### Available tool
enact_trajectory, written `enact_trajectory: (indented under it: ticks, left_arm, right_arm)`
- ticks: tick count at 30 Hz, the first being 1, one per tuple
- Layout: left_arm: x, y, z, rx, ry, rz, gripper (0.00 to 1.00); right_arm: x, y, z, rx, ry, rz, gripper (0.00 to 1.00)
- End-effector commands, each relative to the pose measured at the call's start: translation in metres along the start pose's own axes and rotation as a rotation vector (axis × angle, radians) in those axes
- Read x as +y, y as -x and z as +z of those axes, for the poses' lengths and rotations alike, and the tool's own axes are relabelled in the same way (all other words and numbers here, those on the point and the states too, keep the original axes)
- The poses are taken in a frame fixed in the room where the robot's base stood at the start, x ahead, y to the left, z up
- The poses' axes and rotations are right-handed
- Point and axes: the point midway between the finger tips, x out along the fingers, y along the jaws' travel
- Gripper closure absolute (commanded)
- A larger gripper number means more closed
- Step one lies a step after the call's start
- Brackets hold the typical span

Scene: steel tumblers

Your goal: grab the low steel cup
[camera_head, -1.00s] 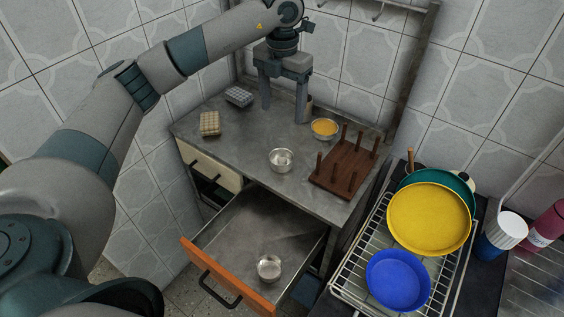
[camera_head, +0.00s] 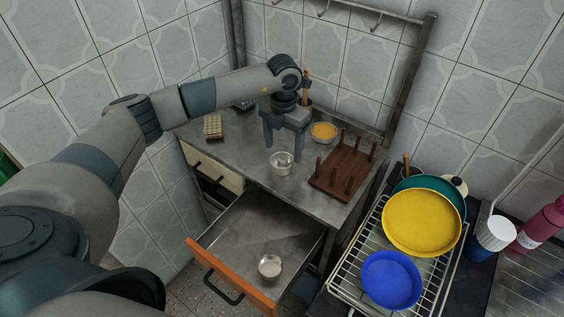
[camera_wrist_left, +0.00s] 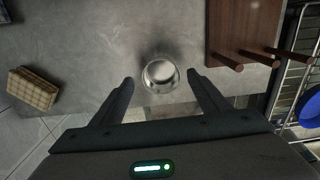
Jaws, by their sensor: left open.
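One small steel cup (camera_head: 281,164) stands upright on the steel counter, left of the wooden peg rack. A second steel cup (camera_head: 270,267) stands in the open drawer; the frames do not settle which one is the low cup. My left gripper (camera_head: 284,152) is open, fingers pointing down, just above and behind the counter cup. In the left wrist view the counter cup (camera_wrist_left: 160,74) lies between and slightly beyond the tips of the open fingers (camera_wrist_left: 161,82), with nothing held. My right gripper is not in view.
The wooden peg rack (camera_head: 344,170) and a bowl with yellow contents (camera_head: 323,131) are right of the gripper. A woven box (camera_head: 213,127) is at left. The orange-fronted drawer (camera_head: 222,271) is pulled out. A dish rack holds a yellow pan (camera_head: 421,222) and blue bowl (camera_head: 392,280).

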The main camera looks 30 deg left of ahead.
Motion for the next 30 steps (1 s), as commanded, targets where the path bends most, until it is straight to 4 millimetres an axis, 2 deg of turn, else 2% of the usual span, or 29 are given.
enact_trajectory:
  ticks: [14,22,27,30]
  left_arm:
    - [0.0,-0.005,-0.002,0.003,0.001,0.0,0.31]
    - [-0.001,-0.027,-0.009,0.005,0.001,-0.001,0.31]
    - [-0.002,-0.048,-0.009,0.003,0.001,-0.001,0.31]
    - [-0.001,-0.053,-0.009,0.002,0.001,0.0,0.31]
  right_arm:
    - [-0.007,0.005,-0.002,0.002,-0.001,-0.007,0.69]
    - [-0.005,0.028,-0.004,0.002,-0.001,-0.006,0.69]
    - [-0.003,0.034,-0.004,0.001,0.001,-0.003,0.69]
    - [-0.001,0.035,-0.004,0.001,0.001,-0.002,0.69]
